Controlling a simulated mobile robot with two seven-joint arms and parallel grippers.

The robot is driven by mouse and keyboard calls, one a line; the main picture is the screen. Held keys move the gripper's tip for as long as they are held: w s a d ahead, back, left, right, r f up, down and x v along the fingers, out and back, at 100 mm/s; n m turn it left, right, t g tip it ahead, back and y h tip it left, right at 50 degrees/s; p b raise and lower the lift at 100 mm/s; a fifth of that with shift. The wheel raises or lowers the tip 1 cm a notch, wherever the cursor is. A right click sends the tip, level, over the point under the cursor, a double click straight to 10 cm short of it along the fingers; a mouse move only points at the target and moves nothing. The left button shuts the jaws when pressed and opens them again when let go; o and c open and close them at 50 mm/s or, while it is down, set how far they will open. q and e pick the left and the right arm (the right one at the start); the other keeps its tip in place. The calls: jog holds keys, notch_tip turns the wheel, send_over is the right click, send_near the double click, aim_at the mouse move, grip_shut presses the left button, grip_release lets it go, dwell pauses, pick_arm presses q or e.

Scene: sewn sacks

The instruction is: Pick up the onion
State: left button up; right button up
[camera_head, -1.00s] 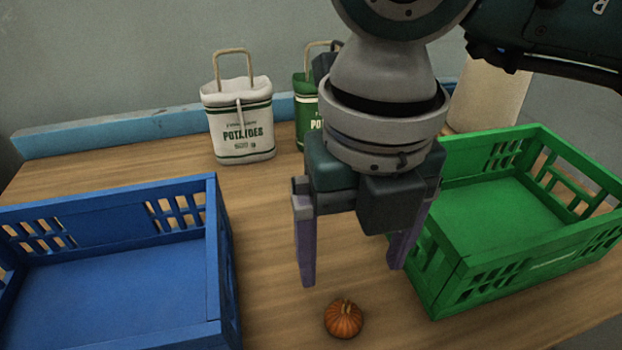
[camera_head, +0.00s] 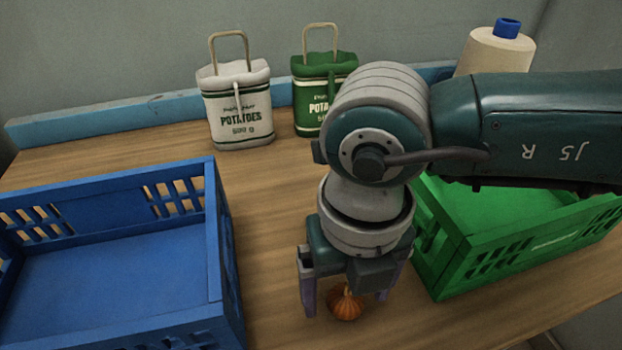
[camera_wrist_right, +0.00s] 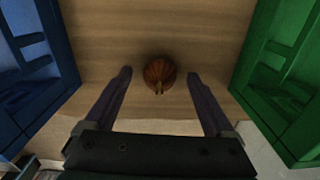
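The onion (camera_head: 346,304) is small, round and orange-brown, and sits on the wooden table between the two crates. In the right wrist view the onion (camera_wrist_right: 159,72) lies ahead of and between the fingertips, with a gap on each side. My right gripper (camera_head: 345,306) is open and low over the onion, its fingers pointing down on either side of it. In the right wrist view my right gripper (camera_wrist_right: 158,76) shows both fingers apart with nothing held. The gripper body hides the onion's top in the head view. My left gripper is not in view.
A blue crate (camera_head: 214,250) stands on the left and a green crate (camera_head: 455,262) on the right, both seemingly empty. A white potato sack (camera_head: 240,108) and a green potato sack (camera_head: 308,92) stand at the back. A pale roll (camera_head: 495,52) stands behind the green crate.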

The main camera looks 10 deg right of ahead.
grip_shut()
dwell(0.5)
jog(key=shift+r, duration=0.1)
